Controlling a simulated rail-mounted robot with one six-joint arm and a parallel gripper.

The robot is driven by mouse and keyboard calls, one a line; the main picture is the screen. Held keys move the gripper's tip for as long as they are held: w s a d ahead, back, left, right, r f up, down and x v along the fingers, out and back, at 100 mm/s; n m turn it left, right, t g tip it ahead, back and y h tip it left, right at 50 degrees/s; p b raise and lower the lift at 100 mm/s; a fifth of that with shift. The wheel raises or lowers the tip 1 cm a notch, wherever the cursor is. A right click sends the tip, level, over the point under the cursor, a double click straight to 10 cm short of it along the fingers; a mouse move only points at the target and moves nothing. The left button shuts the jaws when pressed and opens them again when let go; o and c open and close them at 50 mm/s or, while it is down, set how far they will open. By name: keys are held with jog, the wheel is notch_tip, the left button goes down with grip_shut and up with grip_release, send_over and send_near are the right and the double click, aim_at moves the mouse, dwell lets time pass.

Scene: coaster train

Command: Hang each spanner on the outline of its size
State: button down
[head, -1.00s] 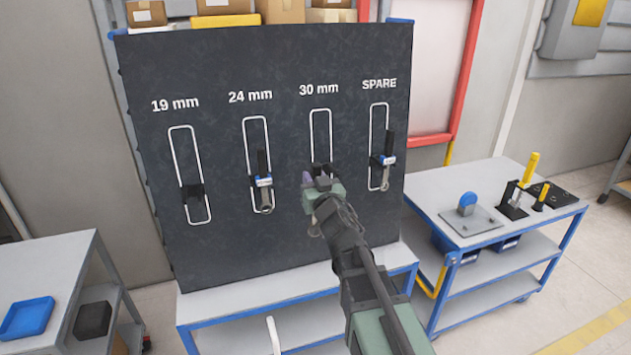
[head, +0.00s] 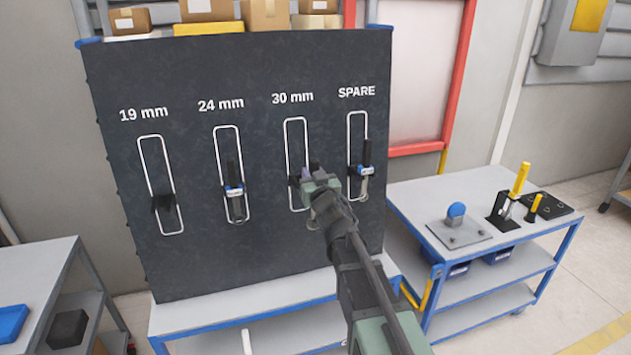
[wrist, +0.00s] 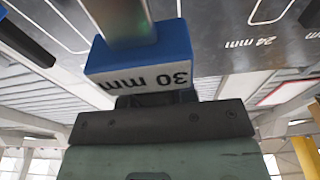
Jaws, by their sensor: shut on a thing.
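My gripper (head: 308,178) is shut on the 30 mm spanner, in front of the lower part of the 30 mm outline (head: 287,140). In the wrist view the spanner's blue block (wrist: 140,62), marked 30 mm, sits at the jaws, with its metal shank (wrist: 122,20) running up out of frame. The arm hides most of this spanner in the head view; whether it touches the board is unclear. Blue-tagged spanners hang at the 24 mm outline (head: 235,205) and the SPARE outline (head: 363,182). The 19 mm outline (head: 150,160) shows only a black holder (head: 163,203).
The dark board (head: 190,265) stands on a blue-framed bench (head: 190,315). A cart (head: 410,205) with a blue-knobbed plate and yellow-handled tools stands right. Another cart (head: 40,260) with a blue tray (head: 12,322) stands left. Boxes sit behind the board.

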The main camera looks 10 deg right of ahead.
jog(key=shift+w, duration=0.45)
jog(key=shift+w+a, duration=0.15)
jog(key=shift+w, duration=1.5)
jog(key=shift+w+a, duration=0.15)
jog(key=shift+w, duration=1.5)
jog(key=shift+w+a, duration=0.15)
jog(key=shift+w, duration=1.5)
jog(key=shift+f+b, duration=0.75)
jog(key=c, duration=0.8)
grip_release()
jog(key=shift+c, duration=0.2)
jog(key=shift+s, duration=0.1)
